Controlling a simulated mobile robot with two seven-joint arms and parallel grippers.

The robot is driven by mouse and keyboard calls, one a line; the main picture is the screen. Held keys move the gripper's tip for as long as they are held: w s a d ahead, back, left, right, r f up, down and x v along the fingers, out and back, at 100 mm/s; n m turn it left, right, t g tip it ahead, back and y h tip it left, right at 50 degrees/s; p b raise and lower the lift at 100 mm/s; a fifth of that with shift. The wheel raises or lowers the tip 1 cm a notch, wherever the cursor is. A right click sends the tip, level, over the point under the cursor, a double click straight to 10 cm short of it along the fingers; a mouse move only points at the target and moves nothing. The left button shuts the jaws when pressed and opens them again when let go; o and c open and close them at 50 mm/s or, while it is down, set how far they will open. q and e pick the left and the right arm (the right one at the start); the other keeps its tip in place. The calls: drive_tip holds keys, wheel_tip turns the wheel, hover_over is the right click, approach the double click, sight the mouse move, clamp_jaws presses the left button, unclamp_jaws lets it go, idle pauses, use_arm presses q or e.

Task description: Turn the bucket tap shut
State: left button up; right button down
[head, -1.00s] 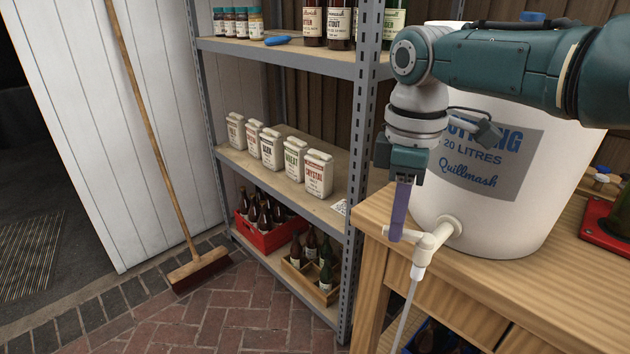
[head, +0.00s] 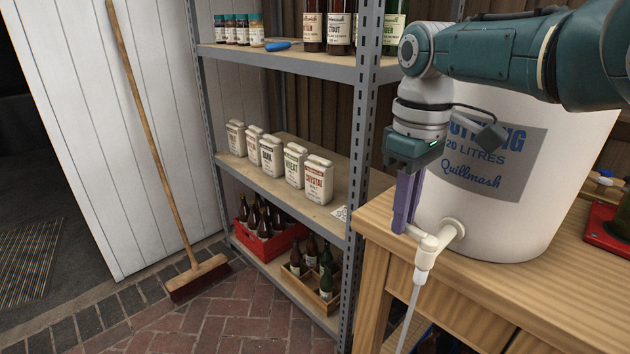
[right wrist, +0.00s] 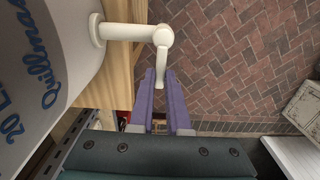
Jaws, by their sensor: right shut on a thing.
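The white bucket tap (head: 440,237) sticks out low on the front of the white bucket (head: 508,222), with a clear hose (head: 409,318) hanging below it. My right gripper (head: 403,226) reaches down at the tap, its purple fingers at the tap handle. In the right wrist view the white handle (right wrist: 162,61) runs from the tap's end in between the tips of the right gripper (right wrist: 161,77), which is shut on it. How far the handle is turned is hard to tell. My left gripper is not in view.
The bucket stands on a wooden bench (head: 490,284). A metal shelf (head: 290,187) with tins, bottles and crates stands just left of it. A red tray (head: 604,233) lies at the right. A broom (head: 152,140) leans on the white door.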

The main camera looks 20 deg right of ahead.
drive_tip(key=c, duration=0.9)
unclamp_jaws()
drive_tip(key=shift+r, duration=0.1)
drive_tip(key=shift+r+p, duration=0.3)
wheel_tip(320, 180, up, 9)
drive_tip(key=p, duration=0.3)
drive_tip(key=shift+r, duration=0.1)
